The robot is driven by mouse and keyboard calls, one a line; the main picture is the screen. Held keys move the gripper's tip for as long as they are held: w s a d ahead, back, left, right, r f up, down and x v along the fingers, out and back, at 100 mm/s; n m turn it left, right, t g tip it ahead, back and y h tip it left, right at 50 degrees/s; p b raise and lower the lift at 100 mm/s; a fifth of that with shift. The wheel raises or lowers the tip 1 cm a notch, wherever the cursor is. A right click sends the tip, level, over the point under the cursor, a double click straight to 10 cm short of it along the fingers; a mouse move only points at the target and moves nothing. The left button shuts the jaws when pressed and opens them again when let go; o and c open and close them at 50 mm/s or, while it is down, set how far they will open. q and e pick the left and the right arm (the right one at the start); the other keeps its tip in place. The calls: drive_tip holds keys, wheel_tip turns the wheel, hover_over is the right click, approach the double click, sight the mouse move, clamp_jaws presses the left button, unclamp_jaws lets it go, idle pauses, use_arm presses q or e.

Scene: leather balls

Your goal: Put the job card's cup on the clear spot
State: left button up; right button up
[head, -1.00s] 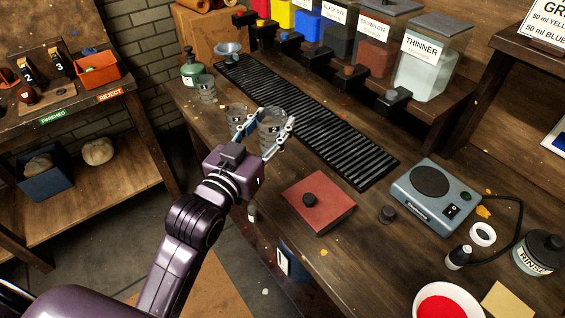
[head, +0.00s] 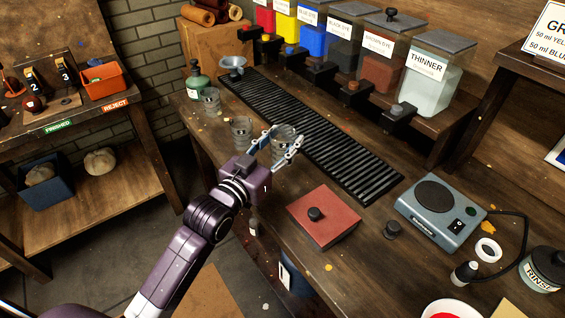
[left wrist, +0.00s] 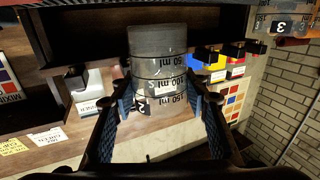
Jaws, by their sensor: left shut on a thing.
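My left gripper (head: 274,148) is shut on a clear measuring cup (head: 284,154), between the drip grate and the bench's front edge. The head view does not clearly show whether its base touches the bench. In the left wrist view the cup (left wrist: 158,75) sits between the finger pads, with 50, 100 and 150 ml marks; it looks empty. Two other clear cups stand to its left: a near one (head: 241,131) and a farther one (head: 211,101). My right gripper is not in view.
The black drip grate (head: 310,135) runs below the dye tanks and the thinner tank (head: 427,85). A red knobbed plate (head: 323,217), a dark knob (head: 392,230) and a blue-grey hotplate (head: 440,213) stand to the right. A green bottle (head: 197,85) stands far left.

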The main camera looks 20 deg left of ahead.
use_arm(q)
wheel_tip(320, 180, down, 2)
drive_tip(key=shift+f, duration=0.2)
wheel_tip(320, 180, down, 4)
drive_tip(key=shift+f, duration=0.25)
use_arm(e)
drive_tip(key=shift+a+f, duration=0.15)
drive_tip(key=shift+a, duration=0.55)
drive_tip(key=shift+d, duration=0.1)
use_arm(q)
drive_tip(key=shift+f, duration=0.15)
drive_tip(key=o, duration=1.1)
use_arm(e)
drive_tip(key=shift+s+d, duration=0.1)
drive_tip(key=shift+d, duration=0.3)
